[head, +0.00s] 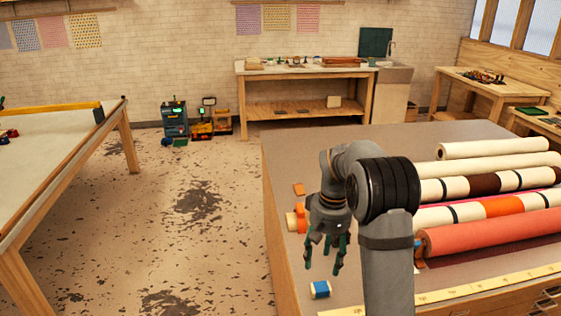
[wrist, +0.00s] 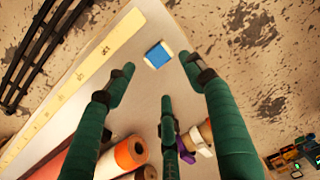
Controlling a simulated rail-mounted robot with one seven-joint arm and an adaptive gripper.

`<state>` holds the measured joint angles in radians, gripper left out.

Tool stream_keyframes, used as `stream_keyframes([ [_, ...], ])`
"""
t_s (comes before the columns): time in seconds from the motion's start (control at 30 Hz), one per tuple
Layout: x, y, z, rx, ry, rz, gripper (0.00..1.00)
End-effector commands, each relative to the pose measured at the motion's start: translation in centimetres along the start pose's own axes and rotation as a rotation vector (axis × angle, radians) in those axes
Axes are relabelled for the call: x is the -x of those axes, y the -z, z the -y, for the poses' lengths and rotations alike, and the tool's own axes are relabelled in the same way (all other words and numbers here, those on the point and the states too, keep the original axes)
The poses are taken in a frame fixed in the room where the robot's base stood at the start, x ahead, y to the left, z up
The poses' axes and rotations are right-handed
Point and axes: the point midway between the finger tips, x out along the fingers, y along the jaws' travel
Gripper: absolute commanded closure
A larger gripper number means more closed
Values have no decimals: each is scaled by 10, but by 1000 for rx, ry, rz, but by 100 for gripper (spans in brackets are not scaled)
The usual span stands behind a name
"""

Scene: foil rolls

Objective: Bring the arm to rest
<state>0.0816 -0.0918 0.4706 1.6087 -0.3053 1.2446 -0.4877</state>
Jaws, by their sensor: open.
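My gripper (head: 326,258) hangs from my arm over the near left part of the grey worktable (head: 300,165), fingers pointing down. Its green fingers are spread, with nothing between them. In the wrist view the open fingers (wrist: 160,84) frame bare tabletop. A small blue and cream piece (head: 320,289) lies on the table near its left edge, apart from the fingers; it also shows in the wrist view (wrist: 158,55), just beyond the fingertips. My forearm hides part of the table behind it.
Several rolls, including a coral one (head: 490,231) and a white one (head: 495,148), lie on the table's right side. A yellow ruler strip (head: 480,287) runs along the front. Open floor (head: 190,240) lies left.

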Motion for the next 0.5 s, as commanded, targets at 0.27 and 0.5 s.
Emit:
stream_keyframes([
  [0.27,-59,-2,0,0,2,7,46],
  [0.5,-109,-2,0,-1,1,4,46],
])
